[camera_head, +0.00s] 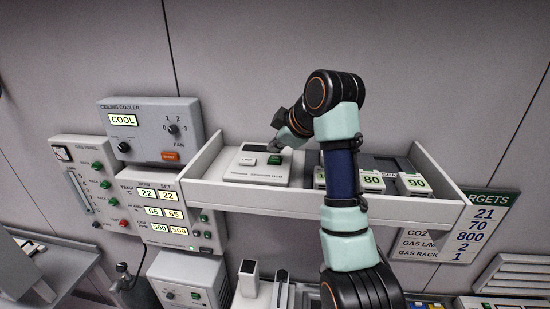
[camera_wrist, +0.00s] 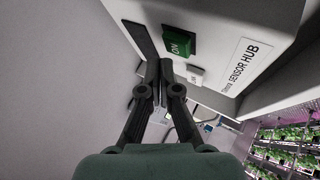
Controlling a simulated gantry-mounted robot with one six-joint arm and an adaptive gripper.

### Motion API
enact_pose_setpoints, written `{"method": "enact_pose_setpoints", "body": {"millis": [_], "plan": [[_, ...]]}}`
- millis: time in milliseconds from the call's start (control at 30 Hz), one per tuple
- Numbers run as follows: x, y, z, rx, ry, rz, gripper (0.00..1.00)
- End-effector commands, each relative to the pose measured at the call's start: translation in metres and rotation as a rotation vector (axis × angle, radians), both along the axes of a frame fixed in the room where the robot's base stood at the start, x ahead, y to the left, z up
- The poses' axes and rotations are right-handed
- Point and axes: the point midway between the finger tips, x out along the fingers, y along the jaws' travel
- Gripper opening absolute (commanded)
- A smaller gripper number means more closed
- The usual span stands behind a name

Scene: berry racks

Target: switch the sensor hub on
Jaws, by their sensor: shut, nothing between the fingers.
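The sensor hub (camera_head: 240,173) is a pale box on the white wall shelf, with a dark display, a white button (camera_head: 247,160) and a green button (camera_head: 274,160). In the wrist view, the hub (camera_wrist: 222,25) fills the upper right, with its printed label (camera_wrist: 246,63). Its green button (camera_wrist: 179,42), marked ON, stands out from the face, and the white button (camera_wrist: 194,74) is beside it. My gripper (camera_head: 277,147) is over the hub near the green button. In the wrist view my gripper (camera_wrist: 160,68) is shut and empty, its tips close to the green button; contact cannot be told.
The shelf (camera_head: 262,199) has raised side walls. Boxes numbered 80 (camera_head: 371,178) and 90 (camera_head: 413,184) stand right of the hub, partly behind my arm. The ceiling cooler panel (camera_head: 150,132) and gas panel (camera_head: 82,185) are on the left.

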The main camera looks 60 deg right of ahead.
Motion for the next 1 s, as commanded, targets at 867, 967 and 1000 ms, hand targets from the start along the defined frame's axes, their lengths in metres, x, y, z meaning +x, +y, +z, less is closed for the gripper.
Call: {"method": "enact_pose_setpoints", "body": {"millis": [867, 967, 1000], "plan": [[0.0, 0.0, -0.012, 0.0, 0.0, 0.0, 0.0], [0.0, 0.0, -0.013, 0.0, 0.0, 0.0, 0.0], [0.0, 0.0, -0.014, 0.0, 0.0, 0.0, 0.0]]}}
